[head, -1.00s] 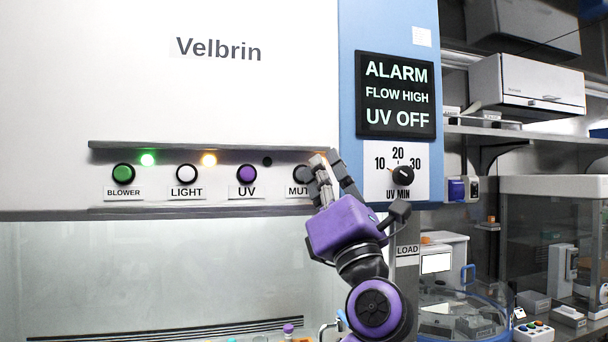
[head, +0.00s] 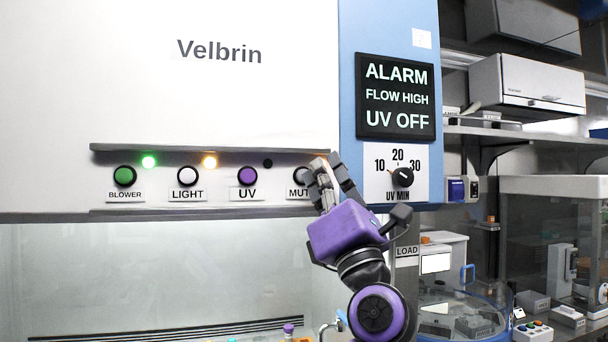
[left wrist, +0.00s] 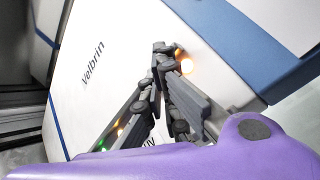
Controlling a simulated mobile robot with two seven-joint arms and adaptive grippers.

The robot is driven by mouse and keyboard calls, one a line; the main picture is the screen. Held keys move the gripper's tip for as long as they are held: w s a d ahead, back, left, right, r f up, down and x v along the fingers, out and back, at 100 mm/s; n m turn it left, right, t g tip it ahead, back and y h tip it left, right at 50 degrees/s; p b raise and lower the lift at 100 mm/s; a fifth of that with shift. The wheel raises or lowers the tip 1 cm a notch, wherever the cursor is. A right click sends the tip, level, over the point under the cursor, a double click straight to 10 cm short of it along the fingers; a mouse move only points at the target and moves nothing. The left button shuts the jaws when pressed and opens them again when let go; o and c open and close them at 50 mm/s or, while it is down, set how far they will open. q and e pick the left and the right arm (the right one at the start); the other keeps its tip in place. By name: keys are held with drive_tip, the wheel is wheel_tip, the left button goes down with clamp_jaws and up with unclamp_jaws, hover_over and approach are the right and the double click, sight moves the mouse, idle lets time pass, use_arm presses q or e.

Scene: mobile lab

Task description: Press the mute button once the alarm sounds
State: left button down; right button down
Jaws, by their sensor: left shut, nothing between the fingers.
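The mute button (head: 300,176) is a dark round button above a partly covered label that reads "MUT". My left gripper (head: 325,163) is in front of the panel at the button's right side and hides part of it. Its fingers are shut and empty; they also meet in the left wrist view (left wrist: 164,52). I cannot tell whether the fingertips touch the button. The display (head: 396,96) reads "ALARM", "FLOW HIGH" and "UV OFF". An orange lamp (left wrist: 187,66) glows beside the fingertips in the left wrist view. My right gripper is not in view.
Left of the mute button are the UV button (head: 247,176), the white light button (head: 187,176) and the green blower button (head: 124,176). Green (head: 148,161) and orange (head: 209,161) lamps are lit above them. The UV timer dial (head: 403,177) is close to the gripper's right.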

use_arm(q)
drive_tip(key=shift+s+d, duration=0.1)
drive_tip(key=shift+s, duration=0.3)
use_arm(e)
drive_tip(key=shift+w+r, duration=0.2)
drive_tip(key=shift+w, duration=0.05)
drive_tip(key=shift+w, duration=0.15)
